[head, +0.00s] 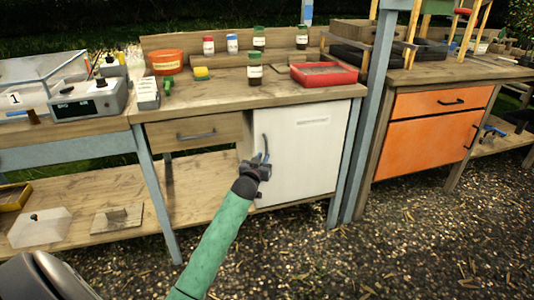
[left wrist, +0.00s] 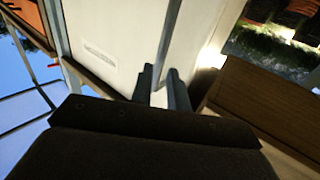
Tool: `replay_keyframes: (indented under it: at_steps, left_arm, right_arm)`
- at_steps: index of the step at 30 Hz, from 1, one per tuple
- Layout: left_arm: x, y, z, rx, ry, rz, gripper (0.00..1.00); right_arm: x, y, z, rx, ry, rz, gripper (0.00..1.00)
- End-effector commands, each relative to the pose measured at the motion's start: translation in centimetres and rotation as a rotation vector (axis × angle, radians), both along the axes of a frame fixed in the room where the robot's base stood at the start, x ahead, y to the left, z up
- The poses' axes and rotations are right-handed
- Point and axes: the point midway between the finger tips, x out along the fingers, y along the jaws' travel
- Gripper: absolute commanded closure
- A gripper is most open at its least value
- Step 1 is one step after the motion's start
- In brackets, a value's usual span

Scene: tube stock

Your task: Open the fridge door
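The white fridge door (head: 305,155) is under the bench top, right of a wooden drawer, with a small label near its top. The door also shows as a pale panel in the left wrist view (left wrist: 110,40). Its dark upright handle (head: 266,145) is near its left edge. My left gripper (head: 259,161) is at the handle's lower part. A bright lit strip shows beside the door's edge there, so the door looks slightly ajar. My right gripper is not in view.
A bench leg (head: 340,160) and blue-grey post (head: 372,110) stand right of the door. Left are the wooden drawer (head: 195,132) and low shelf (head: 195,190). A red tray (head: 323,75) and bottles stand on the bench top. The gravel before the door is clear apart from my arm.

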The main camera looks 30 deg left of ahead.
Motion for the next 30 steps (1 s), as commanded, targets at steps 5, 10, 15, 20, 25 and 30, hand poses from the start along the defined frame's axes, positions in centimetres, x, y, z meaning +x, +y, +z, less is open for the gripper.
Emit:
replay_keyframes:
  at_steps: [5, 10, 15, 20, 25, 30]
  left_arm:
    - [2.6, 0.7, 0.0, 0.000, -0.001, -0.001, 0.83]
    - [4.2, 1.2, -0.1, 0.000, 0.000, 0.000, 0.83]
    - [5.0, 1.4, 0.0, 0.000, 0.000, -0.001, 0.83]
    - [5.2, 1.4, 0.0, 0.000, 0.000, -0.001, 0.83]
    - [5.1, 1.4, 0.0, 0.000, 0.001, -0.001, 0.91]
    - [5.1, 1.4, 0.0, 0.000, 0.001, -0.001, 1.00]
  right_arm:
    - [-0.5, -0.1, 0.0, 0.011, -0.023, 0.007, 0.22]
    - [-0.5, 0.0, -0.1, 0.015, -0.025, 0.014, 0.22]
    - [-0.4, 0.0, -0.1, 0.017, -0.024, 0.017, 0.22]
    - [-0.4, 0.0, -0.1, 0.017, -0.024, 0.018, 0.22]
    - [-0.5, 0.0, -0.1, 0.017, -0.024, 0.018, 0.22]
    - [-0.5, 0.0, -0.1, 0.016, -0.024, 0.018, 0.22]
